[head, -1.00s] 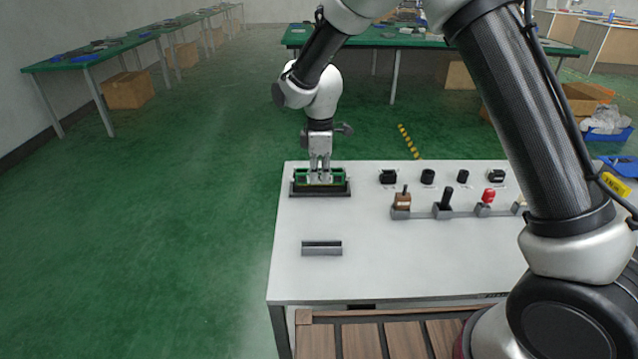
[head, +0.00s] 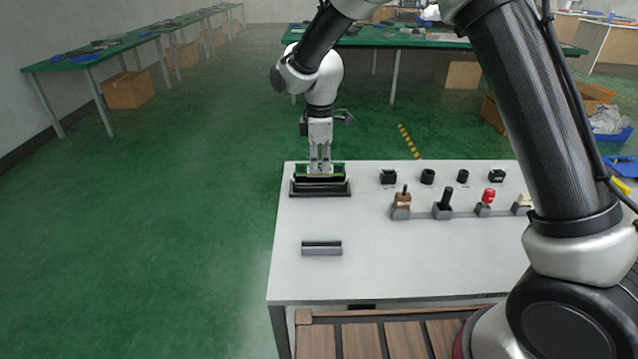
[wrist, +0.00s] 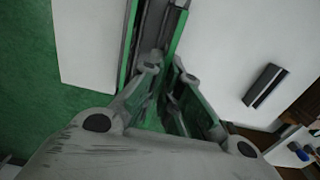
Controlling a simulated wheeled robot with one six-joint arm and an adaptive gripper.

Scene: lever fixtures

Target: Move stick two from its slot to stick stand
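The slot fixture (head: 320,191) is dark and sits at the back left of the white table. Green sticks (head: 335,168) stand in it, their upper edges showing behind a black front bar. My gripper (head: 319,172) points down at the fixture. In the wrist view, its fingertips (wrist: 169,67) are at one green stick (wrist: 178,35), which runs up between them. Another green edge (wrist: 130,45) lies to the left. Whether the fingertips press on the stick cannot be told. Stick two cannot be told apart by any label. A small dark holder (head: 321,248), probably the stick stand, is nearer the front and looks empty.
Several levers, such as a brown one (head: 402,199) and a red one (head: 487,199), line the table's right side, with black knobs (head: 428,176) behind them. The white tabletop (head: 375,265) between the fixture and the front edge is clear around the small holder.

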